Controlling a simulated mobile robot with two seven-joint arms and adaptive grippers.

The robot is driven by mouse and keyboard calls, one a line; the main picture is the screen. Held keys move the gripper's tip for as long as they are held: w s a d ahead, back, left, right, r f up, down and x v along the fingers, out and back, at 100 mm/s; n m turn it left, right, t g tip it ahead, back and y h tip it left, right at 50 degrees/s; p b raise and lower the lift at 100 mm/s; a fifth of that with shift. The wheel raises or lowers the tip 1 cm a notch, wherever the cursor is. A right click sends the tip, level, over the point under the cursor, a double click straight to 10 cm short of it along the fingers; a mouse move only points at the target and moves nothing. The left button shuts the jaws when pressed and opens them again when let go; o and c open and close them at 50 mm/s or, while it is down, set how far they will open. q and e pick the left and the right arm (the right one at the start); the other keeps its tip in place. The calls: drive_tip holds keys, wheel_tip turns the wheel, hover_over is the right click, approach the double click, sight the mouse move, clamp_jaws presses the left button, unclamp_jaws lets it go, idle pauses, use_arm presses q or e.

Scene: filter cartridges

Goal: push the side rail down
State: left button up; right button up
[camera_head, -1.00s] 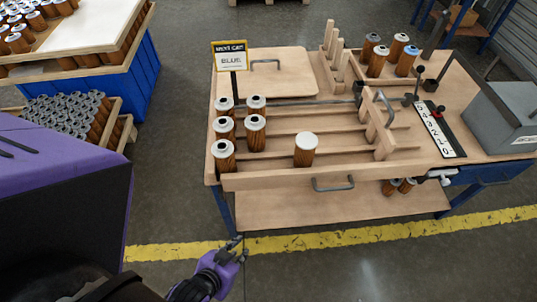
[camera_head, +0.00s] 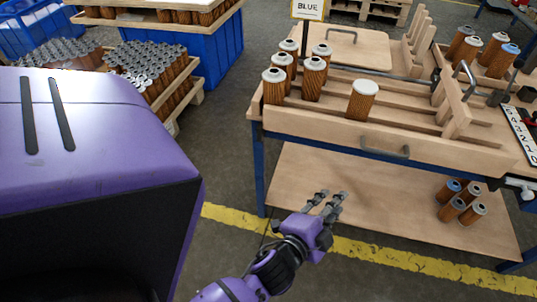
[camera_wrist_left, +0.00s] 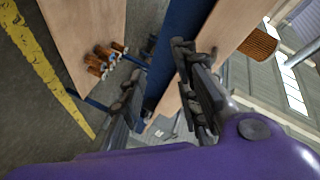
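The side rail (camera_head: 350,130) is a pale wooden board along the near edge of the workbench top, standing upright, with a grey handle (camera_head: 386,150) on its front face. My left gripper (camera_head: 328,198) is below and in front of the rail, over the lower shelf in the picture, and touches nothing that I can see. In the left wrist view its two fingers (camera_wrist_left: 158,62) are spread apart with nothing between them. My right gripper is in neither view.
Several brown cartridges with pale caps (camera_head: 313,78) stand behind the rail, and one stands apart (camera_head: 361,100). More cartridges (camera_head: 460,204) are on the lower shelf (camera_head: 380,200). Blue crates (camera_head: 205,50) are at the back left. The floor before the bench is clear.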

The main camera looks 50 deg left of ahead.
sight(383, 151)
use_arm(q)
drive_tip(key=w+r+m+t+b, duration=0.1)
drive_tip(key=w+r+m+b, duration=0.1)
drive_tip(key=w, duration=0.4)
drive_tip(key=w+r+m+t+y+b, duration=0.1)
drive_tip(key=w+r+m+b, duration=0.1)
drive_tip(key=w, duration=0.3)
drive_tip(key=w+r+m+t+b, duration=0.2)
drive_tip(key=w+r+m+b, duration=0.1)
drive_tip(key=w, duration=0.3)
drive_tip(key=shift+w+d+r, duration=0.1)
drive_tip(key=shift+w+r, duration=0.2)
drive_tip(key=shift+w, duration=0.15)
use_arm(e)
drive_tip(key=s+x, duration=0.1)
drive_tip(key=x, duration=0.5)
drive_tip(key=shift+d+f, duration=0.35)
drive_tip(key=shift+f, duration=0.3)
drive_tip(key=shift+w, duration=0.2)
use_arm(q)
drive_tip(key=shift+c, duration=0.6)
clamp_jaws()
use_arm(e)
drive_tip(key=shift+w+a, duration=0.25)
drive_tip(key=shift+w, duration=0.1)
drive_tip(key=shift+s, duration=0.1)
